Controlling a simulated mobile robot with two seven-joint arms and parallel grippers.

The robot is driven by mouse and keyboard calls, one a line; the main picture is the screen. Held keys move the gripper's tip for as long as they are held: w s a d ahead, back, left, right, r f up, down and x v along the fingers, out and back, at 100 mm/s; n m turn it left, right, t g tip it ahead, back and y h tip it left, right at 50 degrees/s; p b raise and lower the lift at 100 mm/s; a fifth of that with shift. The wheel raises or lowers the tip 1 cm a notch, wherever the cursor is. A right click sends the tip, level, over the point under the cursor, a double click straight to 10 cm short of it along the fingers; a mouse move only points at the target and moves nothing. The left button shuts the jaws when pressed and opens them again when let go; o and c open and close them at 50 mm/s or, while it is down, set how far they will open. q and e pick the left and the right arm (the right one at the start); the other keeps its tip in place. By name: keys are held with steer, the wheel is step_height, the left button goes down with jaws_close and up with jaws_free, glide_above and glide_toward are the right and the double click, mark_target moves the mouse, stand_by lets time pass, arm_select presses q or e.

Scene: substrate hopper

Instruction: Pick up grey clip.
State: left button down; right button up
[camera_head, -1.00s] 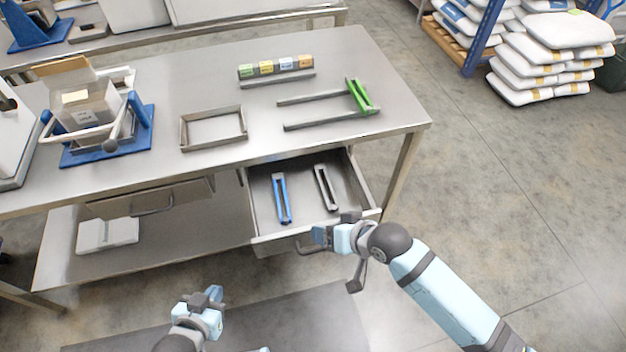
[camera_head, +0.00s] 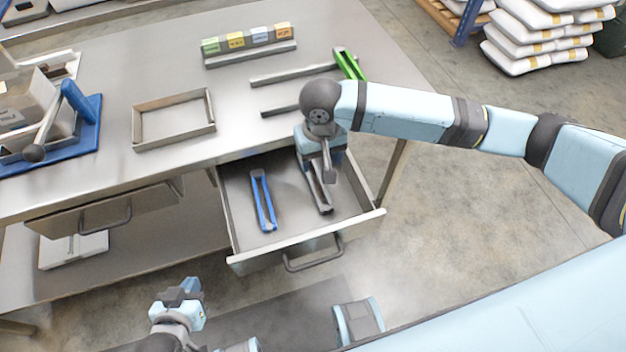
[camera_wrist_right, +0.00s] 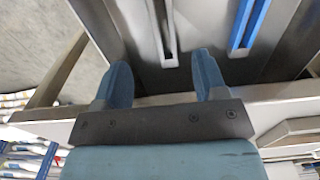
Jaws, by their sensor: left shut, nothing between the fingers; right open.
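The grey clip (camera_head: 319,190) lies in the open drawer (camera_head: 300,240), to the right of a blue clip (camera_head: 262,200). My right gripper (camera_head: 325,170) is above the grey clip and hides its far part in the head view. In the right wrist view the right gripper (camera_wrist_right: 164,75) is open and empty, and the grey clip (camera_wrist_right: 165,35) shows between and beyond the fingertips, apart from them. The blue clip (camera_wrist_right: 248,25) is to its right there. My left gripper (camera_head: 180,292) is shut and empty, low in front of the table.
The steel table (camera_head: 190,170) above the drawer holds a grey frame (camera_head: 174,118), a green-ended bracket (camera_head: 348,62), a block row with coloured labels (camera_head: 248,38) and a blue-based device (camera_head: 85,120). The drawer walls surround both clips. Bags (camera_head: 545,40) are stacked far right.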

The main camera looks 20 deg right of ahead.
mark_target(318, 192)
step_height(318, 192, down, 12)
steer(key=shift+s+a+r+b, duration=0.1)
steer(key=shift+b, duration=0.75)
steer(key=c, duration=1)
